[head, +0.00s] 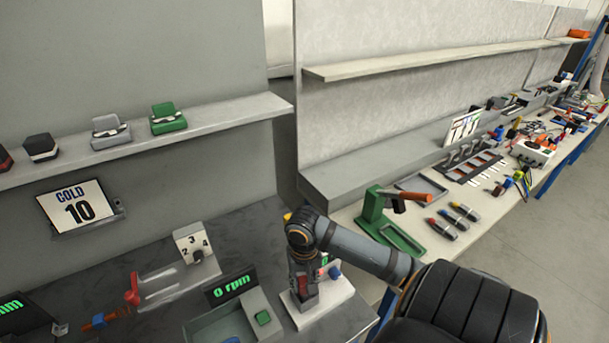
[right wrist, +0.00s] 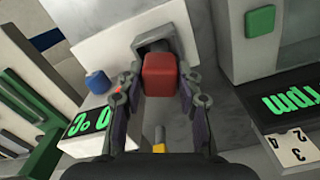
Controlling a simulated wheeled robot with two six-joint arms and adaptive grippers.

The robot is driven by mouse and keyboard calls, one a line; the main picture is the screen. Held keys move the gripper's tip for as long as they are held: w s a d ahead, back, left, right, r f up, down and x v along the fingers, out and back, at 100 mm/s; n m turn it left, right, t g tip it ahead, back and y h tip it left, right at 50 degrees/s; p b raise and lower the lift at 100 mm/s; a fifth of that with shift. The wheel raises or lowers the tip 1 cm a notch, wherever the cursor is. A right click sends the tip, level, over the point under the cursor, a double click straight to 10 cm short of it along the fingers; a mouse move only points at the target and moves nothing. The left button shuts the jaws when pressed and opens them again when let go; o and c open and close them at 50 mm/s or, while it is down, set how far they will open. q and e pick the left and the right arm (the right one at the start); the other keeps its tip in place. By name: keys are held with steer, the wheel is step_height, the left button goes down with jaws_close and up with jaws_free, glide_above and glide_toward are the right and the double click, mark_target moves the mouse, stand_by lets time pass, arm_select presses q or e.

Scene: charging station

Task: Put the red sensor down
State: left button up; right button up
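The red sensor (right wrist: 160,75) is a small rounded block between the two fingers of my right gripper (right wrist: 162,82), which looks shut on it. In the head view my right gripper (head: 303,287) is over the white device (head: 325,305) with a blue knob, and a bit of red shows between its fingers. A grey part lies just beyond the sensor in the right wrist view. I cannot tell whether the sensor touches the device or hangs above it. My left gripper is not in view.
A shelf (head: 235,113) at left holds a green block (head: 167,118), a grey block (head: 110,131), a dark block (head: 41,147) and a dark red one. A 0 rpm display (head: 231,288) stands left of my gripper. A green stand (head: 375,212) is on the bench to the right.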

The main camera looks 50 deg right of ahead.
steer(key=o, duration=0.3)
steer(key=shift+o, duration=0.2)
steer(key=shift+r, duration=0.1)
step_height(320, 180, up, 12)
steer(key=p, duration=0.2)
steer(key=shift+p, duration=0.3)
